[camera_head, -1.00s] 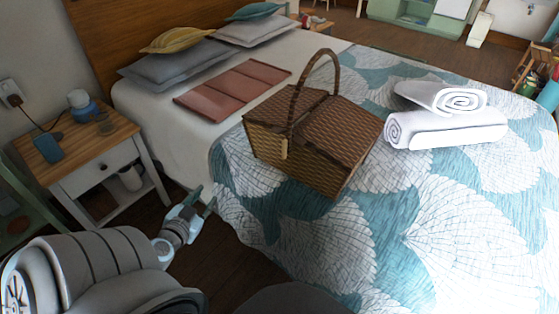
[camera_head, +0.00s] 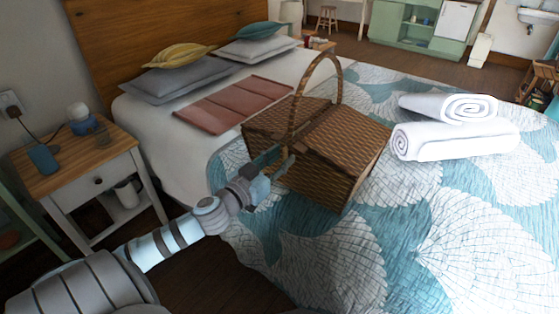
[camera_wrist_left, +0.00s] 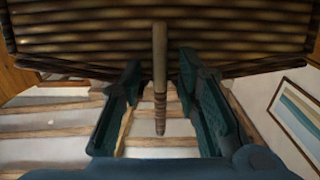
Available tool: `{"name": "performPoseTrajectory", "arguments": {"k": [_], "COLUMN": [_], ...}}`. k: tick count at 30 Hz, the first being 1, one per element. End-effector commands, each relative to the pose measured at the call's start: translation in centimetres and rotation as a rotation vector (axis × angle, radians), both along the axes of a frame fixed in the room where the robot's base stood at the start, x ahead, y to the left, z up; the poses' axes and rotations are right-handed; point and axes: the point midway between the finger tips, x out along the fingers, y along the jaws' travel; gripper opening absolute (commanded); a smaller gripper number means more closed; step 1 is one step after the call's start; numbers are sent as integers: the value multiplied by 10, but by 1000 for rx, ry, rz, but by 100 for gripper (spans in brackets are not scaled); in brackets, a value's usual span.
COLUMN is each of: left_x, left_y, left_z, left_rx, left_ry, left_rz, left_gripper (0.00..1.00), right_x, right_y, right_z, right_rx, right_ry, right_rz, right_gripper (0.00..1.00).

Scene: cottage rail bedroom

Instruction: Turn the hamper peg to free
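The hamper (camera_head: 350,150) is a brown wicker basket with a lid and a tall arched handle, standing on the bed. My left gripper (camera_head: 278,165) is at its near front face, in front of where the peg sits, and largely hides the peg in the head view. In the left wrist view the wooden peg (camera_wrist_left: 160,70) hangs lengthwise between the two fingers of my left gripper (camera_wrist_left: 162,95), against the wicker (camera_wrist_left: 90,38). The fingers are open, with a gap on each side of the peg. My right gripper is not in view.
Rolled white towels (camera_head: 455,140) lie right of the hamper on the patterned bed (camera_head: 440,215). A folded pink cloth (camera_head: 225,105) and pillows (camera_head: 180,80) lie behind. A nightstand (camera_head: 75,155) stands left of the bed, with floor between it and the bed.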

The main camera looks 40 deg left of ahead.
Motion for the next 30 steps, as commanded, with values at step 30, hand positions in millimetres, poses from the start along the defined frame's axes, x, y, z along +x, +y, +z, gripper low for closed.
{"name": "performPoseTrajectory", "arguments": {"k": [30], "left_x": [1], "left_y": [-1], "left_z": [1], "left_rx": [97], "left_ry": [3], "left_rz": [0], "left_gripper": [0], "right_x": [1], "right_y": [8], "right_z": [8], "right_rx": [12], "right_ry": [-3], "right_rz": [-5], "right_gripper": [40]}}
